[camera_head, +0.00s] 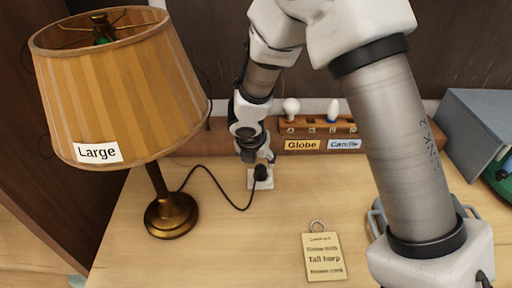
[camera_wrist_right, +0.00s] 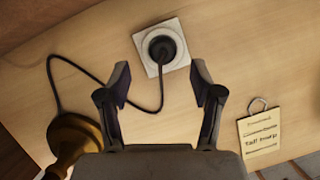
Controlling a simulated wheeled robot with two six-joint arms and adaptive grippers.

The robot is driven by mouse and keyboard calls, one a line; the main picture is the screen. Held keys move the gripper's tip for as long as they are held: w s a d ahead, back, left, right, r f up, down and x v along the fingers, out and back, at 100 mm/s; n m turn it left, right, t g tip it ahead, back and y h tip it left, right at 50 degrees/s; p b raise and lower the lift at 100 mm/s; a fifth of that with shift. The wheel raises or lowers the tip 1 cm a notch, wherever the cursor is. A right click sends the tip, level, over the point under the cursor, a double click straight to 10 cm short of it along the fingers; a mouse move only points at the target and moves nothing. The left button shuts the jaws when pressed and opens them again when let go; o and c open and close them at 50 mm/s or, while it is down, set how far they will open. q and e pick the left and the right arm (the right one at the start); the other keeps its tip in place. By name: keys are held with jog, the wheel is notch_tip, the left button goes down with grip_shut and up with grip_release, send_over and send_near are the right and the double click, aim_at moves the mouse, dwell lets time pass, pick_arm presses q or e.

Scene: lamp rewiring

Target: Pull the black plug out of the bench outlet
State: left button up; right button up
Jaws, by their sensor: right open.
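The black plug (camera_head: 261,172) sits in the white bench outlet (camera_head: 264,184) on the wooden bench. In the right wrist view the plug (camera_wrist_right: 161,47) is seated in the square outlet plate (camera_wrist_right: 142,40), and its black cord runs from it toward the lamp base. My right gripper (camera_wrist_right: 160,75) is open and empty, with its two fingers apart and the plug seen beyond the gap between their tips. In the head view the right gripper (camera_head: 250,152) is just above and behind the plug, partly covering the outlet. My left gripper is not in view.
A lamp with a striped shade (camera_head: 130,90) labelled Large and a brass base (camera_head: 171,214) stands at left. A wooden bulb rack (camera_head: 290,134) is at the back. A tag (camera_head: 325,257) lies front centre. A grey box (camera_head: 485,120) is at right.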

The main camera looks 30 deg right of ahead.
aim_at(260, 169)
jog(key=shift+f, duration=0.45)
jog(key=shift+s+f+b, duration=0.2)
jog(key=shift+f+b, duration=0.15)
jog(key=shift+f, duration=0.2)
jog(key=shift+s+f+b, duration=0.15)
jog(key=shift+f+b, duration=0.2)
jog(key=shift+f, duration=0.15)
jog(key=f, duration=0.1)
jog(key=w+d+f, duration=0.1)
jog(key=w+f, duration=0.1)
jog(key=shift+d+f+b, duration=0.3)
jog(key=shift+d, duration=0.1)
jog(key=shift+s+a+r, duration=0.2)
jog(key=shift+s+r, duration=0.05)
jog(key=shift+s, duration=0.05)
jog(key=c, duration=1.2)
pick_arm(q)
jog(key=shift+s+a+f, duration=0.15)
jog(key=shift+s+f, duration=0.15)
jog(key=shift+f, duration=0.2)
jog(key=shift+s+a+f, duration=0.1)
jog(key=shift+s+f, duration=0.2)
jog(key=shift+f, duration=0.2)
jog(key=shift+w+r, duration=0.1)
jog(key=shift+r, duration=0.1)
pick_arm(e)
jog(key=shift+w+r, duration=0.1)
jog(key=shift+r, duration=0.05)
